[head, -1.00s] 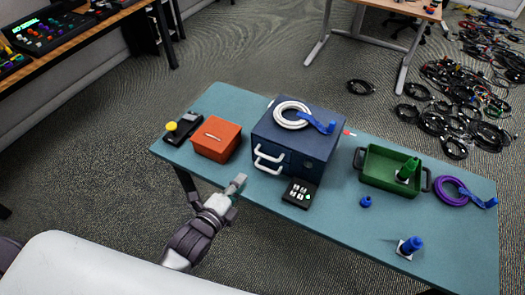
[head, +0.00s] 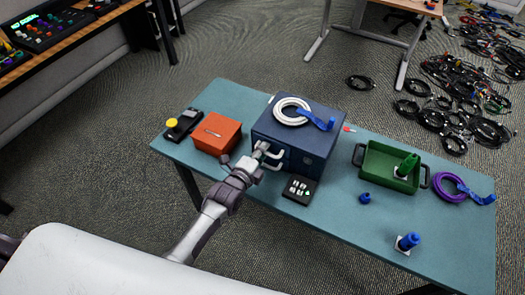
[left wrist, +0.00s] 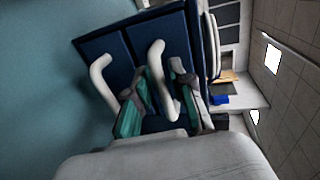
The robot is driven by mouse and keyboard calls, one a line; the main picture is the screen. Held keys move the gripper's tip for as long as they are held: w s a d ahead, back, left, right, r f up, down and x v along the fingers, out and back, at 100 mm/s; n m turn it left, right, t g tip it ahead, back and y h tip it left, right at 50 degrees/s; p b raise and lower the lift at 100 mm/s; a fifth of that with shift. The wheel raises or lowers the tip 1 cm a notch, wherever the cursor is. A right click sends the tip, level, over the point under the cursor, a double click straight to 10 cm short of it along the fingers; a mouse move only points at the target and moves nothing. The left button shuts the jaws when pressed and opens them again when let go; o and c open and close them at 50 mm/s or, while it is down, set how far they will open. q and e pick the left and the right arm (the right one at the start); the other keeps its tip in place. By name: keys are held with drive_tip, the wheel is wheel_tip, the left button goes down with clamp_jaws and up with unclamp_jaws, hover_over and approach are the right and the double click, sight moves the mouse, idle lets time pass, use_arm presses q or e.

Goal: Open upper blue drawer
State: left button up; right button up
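The blue drawer box (head: 318,140) stands on the table, with two drawers stacked in its front and a white handle on each. Both drawers look shut. In the left wrist view the picture is turned sideways. The upper drawer's handle (left wrist: 157,60) is the one nearer the middle, and the lower drawer's handle (left wrist: 101,72) is to its left. My left gripper (head: 262,153) is at the front of the box. Its green-padded fingers (left wrist: 160,98) are apart, one on each side of the upper handle. Firm contact cannot be made out. My right gripper is not in view.
A white cable coil (head: 291,110) with a blue connector lies on the box. An orange box (head: 217,135) stands left of it. A black keypad (head: 300,189) lies in front. A green tray (head: 388,168) and a purple cable (head: 449,184) are to the right.

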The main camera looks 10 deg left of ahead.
use_arm(q)
clamp_jaws()
drive_tip(key=shift+s, duration=0.1)
drive_tip(key=f+p+v, duration=0.1)
drive_tip(key=p+v, duration=0.1)
drive_tip(key=v, duration=0.4)
drive_tip(key=f+p+v, duration=0.1)
drive_tip(key=p+v, duration=0.2)
drive_tip(key=v, duration=0.3)
drive_tip(key=shift+s+f, duration=0.25)
drive_tip(key=shift+s, duration=0.35)
drive_tip(key=shift+a, duration=0.15)
unclamp_jaws()
